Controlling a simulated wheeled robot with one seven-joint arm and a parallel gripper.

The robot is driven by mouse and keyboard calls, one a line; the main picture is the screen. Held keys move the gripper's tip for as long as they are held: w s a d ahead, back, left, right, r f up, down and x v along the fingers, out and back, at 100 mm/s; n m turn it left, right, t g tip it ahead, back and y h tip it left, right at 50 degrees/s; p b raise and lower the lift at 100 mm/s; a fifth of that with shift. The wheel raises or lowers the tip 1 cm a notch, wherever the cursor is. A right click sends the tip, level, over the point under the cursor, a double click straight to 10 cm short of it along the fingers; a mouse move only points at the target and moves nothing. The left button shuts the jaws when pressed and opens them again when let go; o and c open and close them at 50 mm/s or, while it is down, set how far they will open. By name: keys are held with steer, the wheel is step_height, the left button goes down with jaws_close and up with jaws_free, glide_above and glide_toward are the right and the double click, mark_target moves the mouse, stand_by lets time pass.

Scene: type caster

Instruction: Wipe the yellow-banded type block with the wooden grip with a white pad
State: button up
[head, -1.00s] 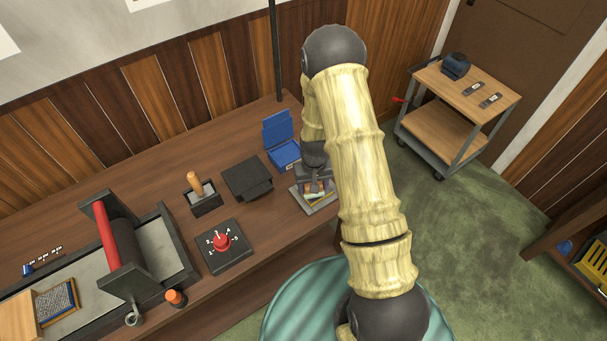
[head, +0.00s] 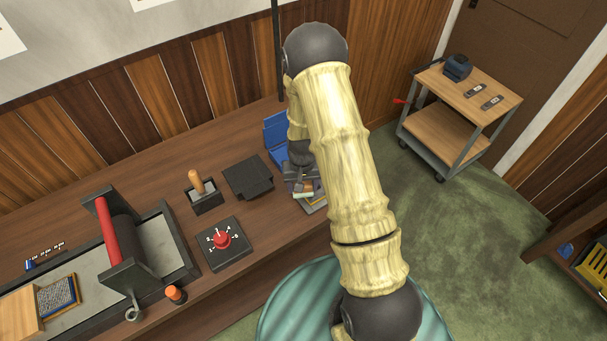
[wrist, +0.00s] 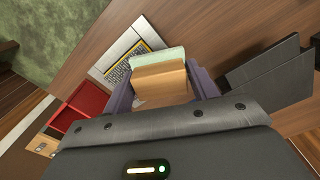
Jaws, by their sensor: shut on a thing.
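My gripper (wrist: 162,88) is shut on a wooden grip (wrist: 160,80), one finger on each side of it. A pale greenish-white pad (wrist: 159,57) is fixed to the grip's far end. The yellow-banded type block (wrist: 122,72) shows in the wrist view beyond the left finger, partly hidden by the grip and pad. It lies on a light grey plate (wrist: 108,58). In the head view my gripper (head: 303,186) is over the right part of the bench, mostly hidden by my arm. I cannot tell whether the pad touches the block.
A blue open box (head: 276,131) stands behind my gripper. A black flat item (head: 248,178), a wooden-handled tool (head: 197,184) and a red dial (head: 222,240) are to the left. A red tray (wrist: 82,108) lies left in the wrist view. A cart (head: 468,93) stands right.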

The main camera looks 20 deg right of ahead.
step_height(320, 180, up, 4)
steer(key=m, duration=0.5)
steer(key=shift+d+p, duration=0.1)
steer(key=shift+p, duration=0.3)
steer(key=shift+r+m, duration=0.6)
steer(key=shift+m, duration=0.6)
steer(key=shift+f, duration=0.15)
